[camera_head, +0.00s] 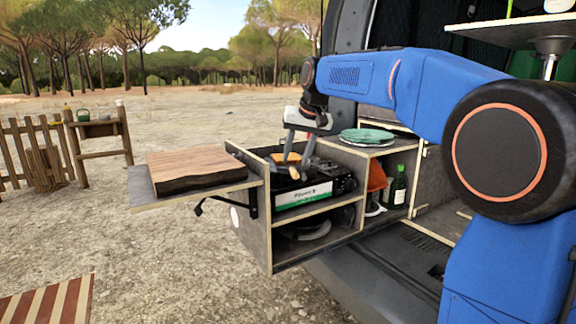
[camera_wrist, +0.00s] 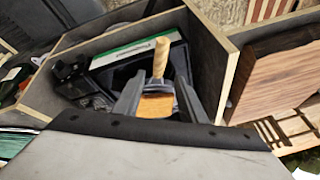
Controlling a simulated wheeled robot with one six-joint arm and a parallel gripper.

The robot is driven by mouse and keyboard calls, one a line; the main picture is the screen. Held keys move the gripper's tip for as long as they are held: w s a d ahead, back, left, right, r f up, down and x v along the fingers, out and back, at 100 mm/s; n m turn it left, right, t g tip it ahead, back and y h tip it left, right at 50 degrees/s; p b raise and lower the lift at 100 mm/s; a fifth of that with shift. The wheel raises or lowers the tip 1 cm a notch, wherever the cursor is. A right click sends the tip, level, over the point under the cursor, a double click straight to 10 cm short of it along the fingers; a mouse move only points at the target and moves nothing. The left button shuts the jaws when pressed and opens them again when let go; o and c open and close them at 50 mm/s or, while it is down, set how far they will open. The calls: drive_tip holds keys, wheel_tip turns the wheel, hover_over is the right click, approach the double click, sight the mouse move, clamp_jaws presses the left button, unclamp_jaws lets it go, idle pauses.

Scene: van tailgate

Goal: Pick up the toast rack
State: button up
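The toast rack (camera_wrist: 157,105) appears to be the small orange-brown piece with a light wooden handle, seen in the wrist view over the dark stove. In the head view it shows as a small orange patch (camera_head: 286,157) at my fingertips, on or just above the stove. My gripper (camera_head: 298,158) points down into the open kitchen box. In the wrist view its two grey fingers (camera_wrist: 160,85) stand spread, one on each side of the rack. I see no clear grip. The rack's underside is hidden.
The black stove (camera_head: 303,192) with a green-and-white label sits in the box (camera_head: 262,225). A wooden board (camera_head: 195,170) lies on the side shelf at left. Green plates (camera_head: 367,136) are on the box top at right, above a dark bottle (camera_head: 398,187).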

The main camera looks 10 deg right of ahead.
sight(294, 165)
drive_tip(key=shift+d+x, duration=0.2)
drive_tip(key=shift+x, duration=2.1)
drive_tip(key=shift+w, duration=0.1)
clamp_jaws()
drive_tip(key=shift+r, duration=0.1)
